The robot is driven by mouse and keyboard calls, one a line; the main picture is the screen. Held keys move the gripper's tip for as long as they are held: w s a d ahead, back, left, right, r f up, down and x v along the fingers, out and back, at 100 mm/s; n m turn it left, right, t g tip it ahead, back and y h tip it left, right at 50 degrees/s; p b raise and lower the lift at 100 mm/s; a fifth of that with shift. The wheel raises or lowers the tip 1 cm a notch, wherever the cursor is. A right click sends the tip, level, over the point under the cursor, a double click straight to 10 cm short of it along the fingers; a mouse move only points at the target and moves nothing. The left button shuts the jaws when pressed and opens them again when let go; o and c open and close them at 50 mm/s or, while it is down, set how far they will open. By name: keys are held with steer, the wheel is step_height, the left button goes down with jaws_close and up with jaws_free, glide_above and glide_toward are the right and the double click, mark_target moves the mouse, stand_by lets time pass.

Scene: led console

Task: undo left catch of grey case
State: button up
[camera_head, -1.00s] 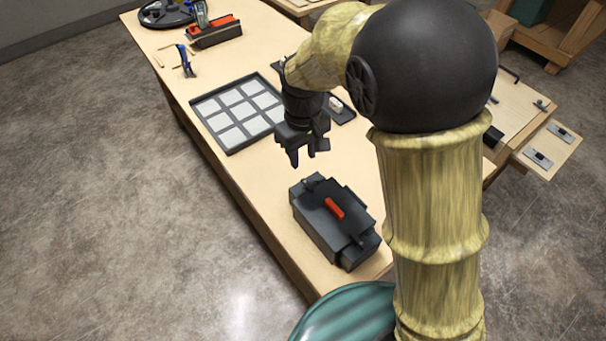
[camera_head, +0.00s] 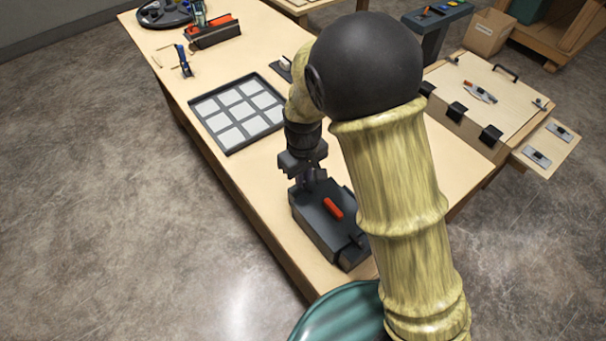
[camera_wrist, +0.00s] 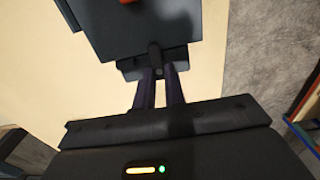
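The grey case (camera_head: 325,234) lies on the table's near end, with a red handle (camera_head: 333,208) on its lid. Its dark body fills the top of the wrist view (camera_wrist: 140,30). A small dark catch (camera_wrist: 154,53) stands at the case edge facing my gripper. My gripper (camera_wrist: 160,70) points at this edge with its fingertips right at the catch. A narrow gap shows between the fingers, so it looks slightly open. Whether the tips touch the catch is unclear. In the head view my gripper (camera_head: 308,182) is low at the case's far end and hides that catch.
A black tray with pale squares (camera_head: 200,103) lies on the table behind the case. A blue-handled tool (camera_head: 184,62) and a red-topped block (camera_head: 214,32) are farther back. A wooden panel box with black catches (camera_head: 480,95) stands to the right.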

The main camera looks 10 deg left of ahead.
jaws_close()
steer(key=shift+m+p, duration=0.3)
steer(key=shift+m, duration=0.2)
steer(key=m+p, duration=0.2)
steer(key=m, duration=0.2)
steer(key=shift+r, duration=0.15)
steer(key=m+p, duration=0.4)
steer(key=m, duration=0.2)
steer(key=shift+w+d+m, duration=0.1)
steer(key=shift+d+m, duration=0.05)
steer(key=shift+m, duration=0.15)
steer(key=m+p, duration=0.2)
steer(key=m, duration=0.2)
steer(key=shift+d, duration=0.1)
steer(key=shift+m+p, duration=0.65)
steer(key=shift+m, duration=0.55)
